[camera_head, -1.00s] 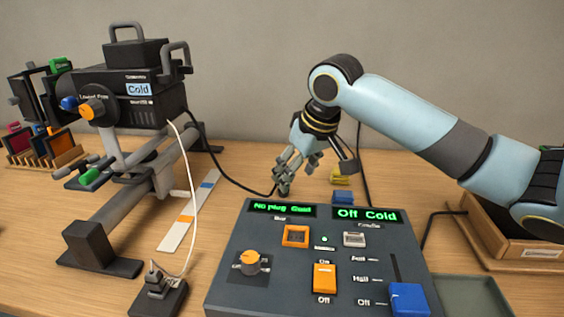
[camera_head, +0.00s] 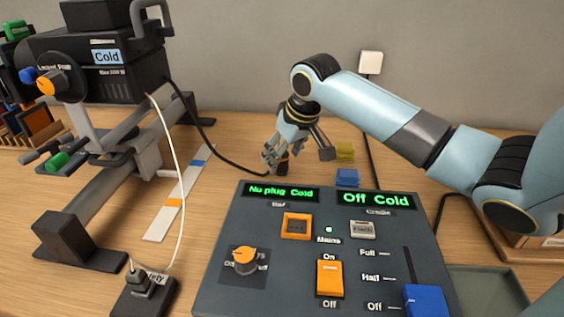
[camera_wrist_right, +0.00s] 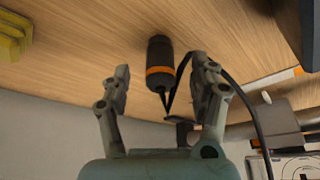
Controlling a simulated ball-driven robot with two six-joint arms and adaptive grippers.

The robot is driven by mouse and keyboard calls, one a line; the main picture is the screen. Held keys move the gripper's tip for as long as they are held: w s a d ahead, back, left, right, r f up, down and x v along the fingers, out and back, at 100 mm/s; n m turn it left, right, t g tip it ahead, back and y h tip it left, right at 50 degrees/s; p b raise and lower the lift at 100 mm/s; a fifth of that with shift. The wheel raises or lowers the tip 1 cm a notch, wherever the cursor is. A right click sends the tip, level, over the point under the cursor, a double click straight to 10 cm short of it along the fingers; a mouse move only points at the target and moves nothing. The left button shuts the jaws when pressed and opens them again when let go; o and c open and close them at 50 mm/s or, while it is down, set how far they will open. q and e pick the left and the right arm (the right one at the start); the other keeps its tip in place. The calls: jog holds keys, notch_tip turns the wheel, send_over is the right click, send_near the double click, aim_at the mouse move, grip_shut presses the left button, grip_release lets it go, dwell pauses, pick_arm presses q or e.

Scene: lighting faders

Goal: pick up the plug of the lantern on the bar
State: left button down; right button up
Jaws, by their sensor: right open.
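The lantern (camera_head: 110,75) is a black housing with a "Cold" label, mounted on the grey bar (camera_head: 100,205) at the left. Its black cable runs right to its plug (camera_wrist_right: 160,62), a black cylinder with an orange band. My right gripper (camera_head: 276,162) is open and low behind the console. In the right wrist view the plug stands between and beyond the spread fingers of the gripper (camera_wrist_right: 160,90), with no visible contact. In the head view the fingers partly hide the plug (camera_head: 284,161). My left gripper is not in view.
The console (camera_head: 225,270) stands in front of the gripper; its displays read "No plug Cold" and "Off Cold". Blue (camera_head: 347,178) and yellow (camera_head: 344,151) blocks lie right of the gripper. A striped strip (camera_head: 180,200) lies on the table.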

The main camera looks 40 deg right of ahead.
jog(key=shift+x, duration=1.05)
jog(key=shift+c, duration=0.3)
jog(key=c, duration=1.2)
jog(key=shift+o, duration=0.2)
jog(key=shift+r, duration=0.1)
